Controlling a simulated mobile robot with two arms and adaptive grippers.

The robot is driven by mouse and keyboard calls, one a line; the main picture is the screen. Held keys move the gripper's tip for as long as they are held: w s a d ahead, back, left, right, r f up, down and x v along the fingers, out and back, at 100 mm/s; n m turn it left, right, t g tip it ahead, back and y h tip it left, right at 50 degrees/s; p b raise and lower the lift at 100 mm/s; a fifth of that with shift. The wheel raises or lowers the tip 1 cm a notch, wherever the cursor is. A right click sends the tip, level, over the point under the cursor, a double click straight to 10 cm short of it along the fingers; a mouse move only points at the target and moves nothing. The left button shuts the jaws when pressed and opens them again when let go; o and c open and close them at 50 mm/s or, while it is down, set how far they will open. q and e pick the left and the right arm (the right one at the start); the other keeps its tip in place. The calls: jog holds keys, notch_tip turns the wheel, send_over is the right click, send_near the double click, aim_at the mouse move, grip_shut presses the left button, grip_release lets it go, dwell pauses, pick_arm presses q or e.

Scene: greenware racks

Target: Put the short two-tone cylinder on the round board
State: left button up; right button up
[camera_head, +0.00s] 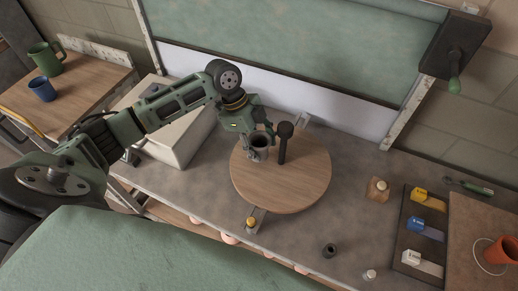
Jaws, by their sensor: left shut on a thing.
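The round wooden board (300,188) lies on the grey worktop. My left gripper (259,141) reaches in over the board's upper left part and is shut on a short grey cylinder (260,153) with a darker top. The fingers hide part of it. The cylinder is upright, over or on the board; I cannot tell whether its base touches the wood. A dark mallet-shaped tool (283,145) with a round head stands upright on the board, just right of the gripper. My right gripper is not in view.
A pale box (185,140) stands left of the board under my left arm. A small dark ring-like piece (329,250) sits at the front. The worktop right of the board is mostly clear.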

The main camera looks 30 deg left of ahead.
pick_arm(q)
notch_tip(320, 180, down, 2)
jog(key=shift+f, duration=0.35)
jog(key=o, duration=1.4)
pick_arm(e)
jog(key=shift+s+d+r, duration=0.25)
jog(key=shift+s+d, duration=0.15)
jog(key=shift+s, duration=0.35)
pick_arm(q)
jog(key=shift+a+r, duration=0.2)
jog(key=shift+r, duration=0.25)
jog(key=b+v, duration=0.2)
jog(key=v, duration=0.9)
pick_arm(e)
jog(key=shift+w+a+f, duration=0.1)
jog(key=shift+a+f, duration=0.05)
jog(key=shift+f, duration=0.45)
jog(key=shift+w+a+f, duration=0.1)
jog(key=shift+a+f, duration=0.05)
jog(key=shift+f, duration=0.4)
pick_arm(q)
jog(key=shift+s, duration=0.1)
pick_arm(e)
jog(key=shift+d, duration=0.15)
